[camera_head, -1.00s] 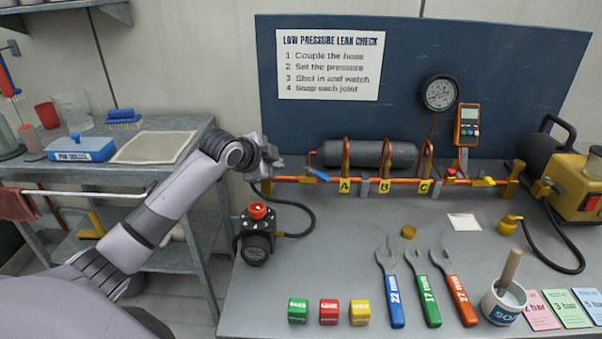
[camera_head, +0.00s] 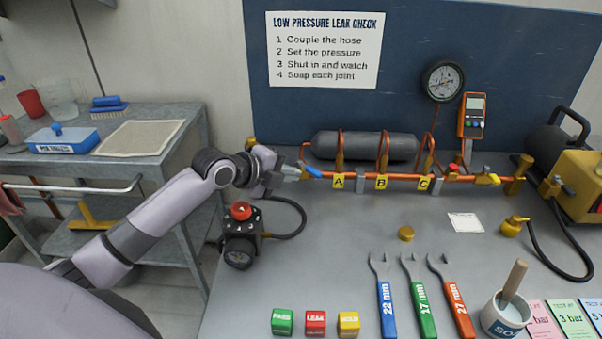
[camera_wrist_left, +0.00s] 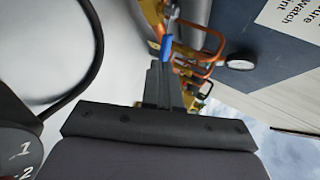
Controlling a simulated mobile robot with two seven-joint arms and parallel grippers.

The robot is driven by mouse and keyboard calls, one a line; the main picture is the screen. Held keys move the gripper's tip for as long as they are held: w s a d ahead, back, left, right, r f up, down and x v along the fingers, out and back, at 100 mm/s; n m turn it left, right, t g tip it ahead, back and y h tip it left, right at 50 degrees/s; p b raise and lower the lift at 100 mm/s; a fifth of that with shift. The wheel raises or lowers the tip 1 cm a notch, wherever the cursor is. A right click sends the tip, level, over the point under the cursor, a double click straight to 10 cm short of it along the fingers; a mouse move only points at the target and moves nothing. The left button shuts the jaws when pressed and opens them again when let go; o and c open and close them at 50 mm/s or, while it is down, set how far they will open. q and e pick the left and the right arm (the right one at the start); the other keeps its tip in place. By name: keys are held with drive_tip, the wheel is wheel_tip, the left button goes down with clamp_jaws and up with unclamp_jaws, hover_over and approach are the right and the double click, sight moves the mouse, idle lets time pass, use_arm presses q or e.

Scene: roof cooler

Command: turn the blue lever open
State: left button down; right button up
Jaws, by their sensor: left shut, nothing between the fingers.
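The blue lever (camera_head: 314,171) sits at the left end of the orange pipe (camera_head: 360,177), slanting down to the right in the head view. My left gripper (camera_head: 299,173) is shut and empty, its fingertips close to the lever's left side. The lever (camera_wrist_left: 167,46) also shows in the left wrist view, just beyond the tips of my shut left gripper (camera_wrist_left: 158,66). I cannot tell whether the tips touch it. The valve body beneath the lever is partly hidden. My right gripper is not in view.
A black regulator with a red knob (camera_head: 241,211) and gauge stands below my left arm, its hose curving right. Yellow tags A, B and C hang on the pipe beneath a grey cylinder (camera_head: 365,146). Wrenches, cubes and a soap pot occupy the front of the bench.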

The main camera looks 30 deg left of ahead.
sight(312, 174)
use_arm(q)
drive_tip(key=shift+x, duration=2.1)
drive_tip(key=shift+w+d, duration=0.1)
